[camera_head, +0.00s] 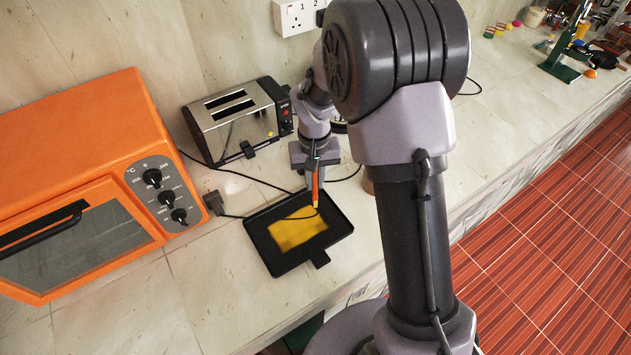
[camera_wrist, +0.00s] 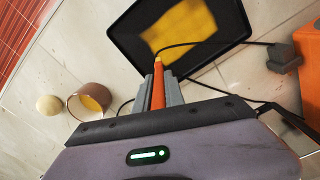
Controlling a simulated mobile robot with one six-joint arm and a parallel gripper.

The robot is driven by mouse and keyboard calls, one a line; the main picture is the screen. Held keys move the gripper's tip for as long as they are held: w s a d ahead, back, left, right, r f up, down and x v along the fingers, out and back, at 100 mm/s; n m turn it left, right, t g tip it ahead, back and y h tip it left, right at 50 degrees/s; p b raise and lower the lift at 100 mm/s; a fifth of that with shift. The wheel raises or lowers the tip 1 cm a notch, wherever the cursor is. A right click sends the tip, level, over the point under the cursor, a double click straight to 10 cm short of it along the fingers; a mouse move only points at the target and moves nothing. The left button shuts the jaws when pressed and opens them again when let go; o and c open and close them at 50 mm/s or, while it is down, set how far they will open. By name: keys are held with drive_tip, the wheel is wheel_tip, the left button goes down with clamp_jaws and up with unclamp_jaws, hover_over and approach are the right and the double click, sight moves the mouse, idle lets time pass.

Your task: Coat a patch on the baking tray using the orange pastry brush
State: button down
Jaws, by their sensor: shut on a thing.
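The black baking tray (camera_head: 336,234) lies flat on the stone counter, with a yellow coated patch (camera_head: 298,229) covering much of its middle. It also shows at the top of the wrist view (camera_wrist: 130,45). The orange pastry brush (camera_head: 315,187) is upright in my gripper (camera_head: 315,178), its tip at the patch's right edge in the head view. In the wrist view the brush (camera_wrist: 158,88) sits between the two grey fingers of my gripper (camera_wrist: 159,92). Whether the tip touches the tray is hard to tell.
An orange oven (camera_head: 80,160) and a steel toaster (camera_head: 235,120) stand behind and left of the tray. A brown cup (camera_wrist: 92,100) and a pale round thing (camera_wrist: 49,105) are near the brush. A black cable (camera_wrist: 200,84) crosses by the tray.

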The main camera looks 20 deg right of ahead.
drive_tip(key=shift+w+d+r+p, duration=0.15)
drive_tip(key=shift+r+p, duration=0.4)
drive_tip(key=shift+r, duration=0.35)
drive_tip(key=shift+r+p, duration=1.05)
drive_tip(key=shift+r, duration=0.4)
